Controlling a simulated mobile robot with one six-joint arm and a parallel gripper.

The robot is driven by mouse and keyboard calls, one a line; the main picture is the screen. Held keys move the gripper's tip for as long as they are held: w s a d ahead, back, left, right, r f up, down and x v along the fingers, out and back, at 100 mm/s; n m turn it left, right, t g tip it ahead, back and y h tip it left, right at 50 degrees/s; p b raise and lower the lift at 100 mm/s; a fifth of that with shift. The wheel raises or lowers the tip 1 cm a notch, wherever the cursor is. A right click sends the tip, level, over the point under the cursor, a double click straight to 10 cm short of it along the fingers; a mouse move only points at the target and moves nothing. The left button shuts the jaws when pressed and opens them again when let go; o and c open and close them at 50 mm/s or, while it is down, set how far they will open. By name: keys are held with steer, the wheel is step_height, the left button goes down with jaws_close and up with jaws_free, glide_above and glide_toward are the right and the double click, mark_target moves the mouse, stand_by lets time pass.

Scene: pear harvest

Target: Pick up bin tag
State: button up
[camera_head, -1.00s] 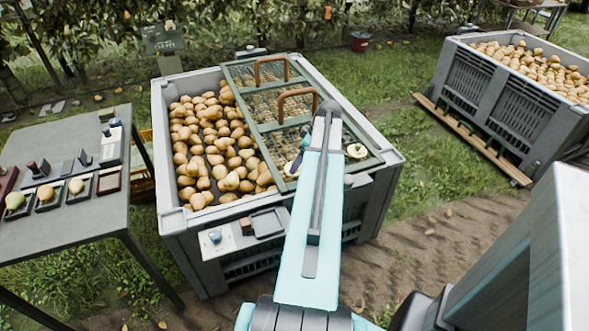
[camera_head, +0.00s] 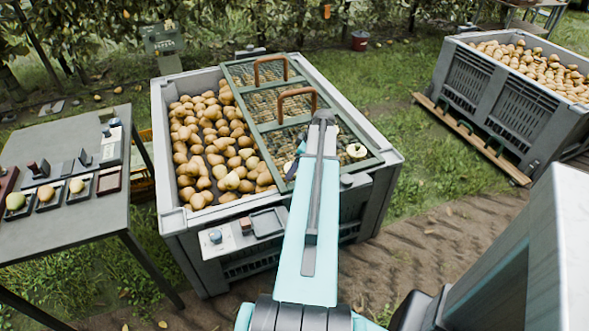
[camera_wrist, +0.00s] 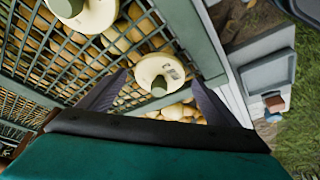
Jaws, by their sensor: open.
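A round cream disc (camera_wrist: 150,72) with printed marks and a green knob, which looks like the bin tag, lies by the green mesh lid's edge in the wrist view. My gripper (camera_wrist: 160,79) is open, its two dark fingers on either side of the disc. I cannot tell whether they touch it. A second cream disc (camera_wrist: 97,14) with a green knob is at the top of that view. In the head view, one such disc (camera_head: 357,150) shows on the lid right of my arm. Left of the arm a small pale and dark thing shows, mostly covered. My fingers are hidden there.
The mesh lid (camera_head: 252,99) with two brown handles covers the right part of a grey bin (camera_head: 385,157) of pears. A small tray ledge (camera_head: 240,232) is on its front rim. A grey table (camera_head: 75,218) stands left, another full bin (camera_head: 475,85) right.

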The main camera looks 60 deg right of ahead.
steer(key=c, duration=1.1)
steer(key=shift+c, duration=0.2)
steer(key=shift+r+b, duration=0.3)
steer(key=shift+r, duration=4.7)
